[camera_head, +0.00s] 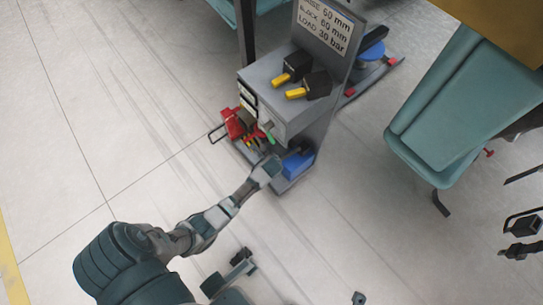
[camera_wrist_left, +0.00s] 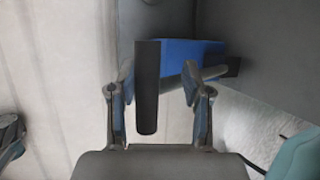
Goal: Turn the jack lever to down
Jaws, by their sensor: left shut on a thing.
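The blue jack body (camera_head: 298,164) sits low at the foot of the grey stand, and it fills the top middle of the left wrist view (camera_wrist_left: 190,52). A grey rod and a dark flat handle, which look like the jack lever (camera_wrist_left: 147,90), stand out in front of it. My left gripper (camera_head: 272,166) reaches the stand's lower front. In the left wrist view its fingers (camera_wrist_left: 156,103) are on either side of the lever, shut on it. The exact contact is hard to see. My right gripper is not in view.
The grey stand (camera_head: 262,77) carries two black boxes with yellow handles (camera_head: 296,83) and a sign (camera_head: 325,25). Red parts (camera_head: 233,124) and a green handle (camera_head: 269,137) are near the arm. A teal seat (camera_head: 450,105) is at right. The floor at left is clear.

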